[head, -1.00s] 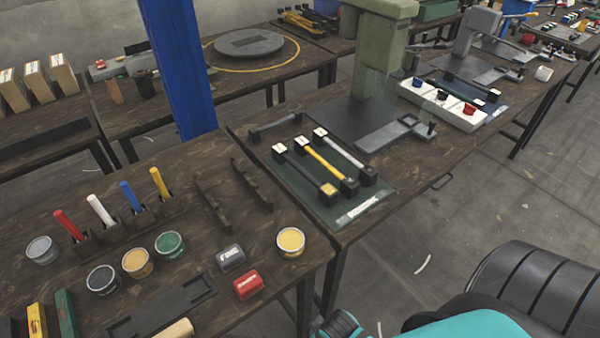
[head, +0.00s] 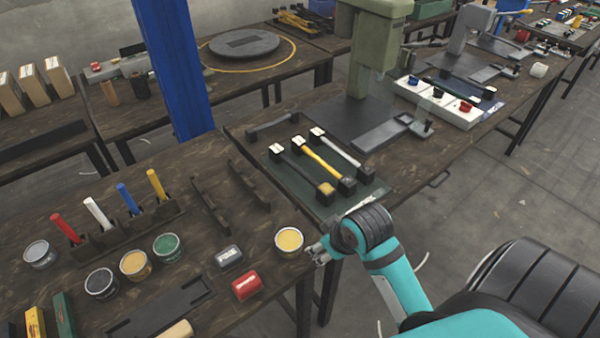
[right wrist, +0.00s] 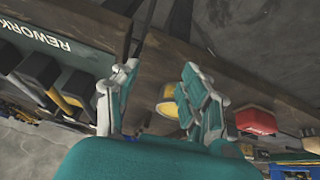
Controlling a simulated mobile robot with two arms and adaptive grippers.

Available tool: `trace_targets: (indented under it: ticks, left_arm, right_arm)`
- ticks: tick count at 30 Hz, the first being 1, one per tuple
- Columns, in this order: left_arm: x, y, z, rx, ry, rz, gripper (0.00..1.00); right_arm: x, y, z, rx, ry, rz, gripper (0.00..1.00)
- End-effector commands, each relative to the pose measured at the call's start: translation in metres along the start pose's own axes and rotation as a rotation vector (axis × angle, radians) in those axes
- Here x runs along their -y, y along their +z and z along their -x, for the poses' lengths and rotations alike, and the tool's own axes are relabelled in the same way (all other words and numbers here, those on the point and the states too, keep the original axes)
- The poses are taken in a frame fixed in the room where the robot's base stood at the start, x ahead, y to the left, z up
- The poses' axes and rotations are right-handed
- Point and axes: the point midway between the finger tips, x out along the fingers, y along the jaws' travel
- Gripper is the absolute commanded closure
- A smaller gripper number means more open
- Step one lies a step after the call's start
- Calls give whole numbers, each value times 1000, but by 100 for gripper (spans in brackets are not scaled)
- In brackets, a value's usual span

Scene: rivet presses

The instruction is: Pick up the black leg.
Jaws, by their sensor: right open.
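The black leg (head: 302,171) lies on the dark green mat (head: 372,202) on the middle bench, leftmost of three legs lying side by side. It has a block at each end. A yellow leg (head: 321,162) and a pale grey leg (head: 341,150) lie to its right. My right gripper (head: 313,252) is open and empty, beside the yellow paint tin at the near bench edge, apart from the legs. In the right wrist view its spread fingers (right wrist: 160,100) show, with dark leg end blocks (right wrist: 42,72) to the left. My left gripper is out of view.
The yellow paint tin (head: 289,240) is close to my right gripper. A red block (head: 247,286) and a grey block (head: 229,257) lie nearby. A green press (head: 375,50) stands behind the mat, and a white tray (head: 440,104) lies to the right. Open floor is at right.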

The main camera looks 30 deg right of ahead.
Motion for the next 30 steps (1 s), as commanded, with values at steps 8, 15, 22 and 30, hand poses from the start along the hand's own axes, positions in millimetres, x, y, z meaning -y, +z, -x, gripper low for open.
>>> trace_targets:
  ticks: [8, 15, 22, 30]
  left_arm:
    - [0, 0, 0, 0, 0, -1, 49]
    - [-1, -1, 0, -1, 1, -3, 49]
    - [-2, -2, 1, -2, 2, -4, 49]
    - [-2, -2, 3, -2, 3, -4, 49]
  right_arm:
    - [-86, -92, 26, -189, -11, -45, 55]
    - [-130, -137, 52, -325, -47, -66, 55]
    - [-129, -152, 15, -330, -54, -69, 55]
    - [-126, -170, -38, -330, -52, -68, 55]
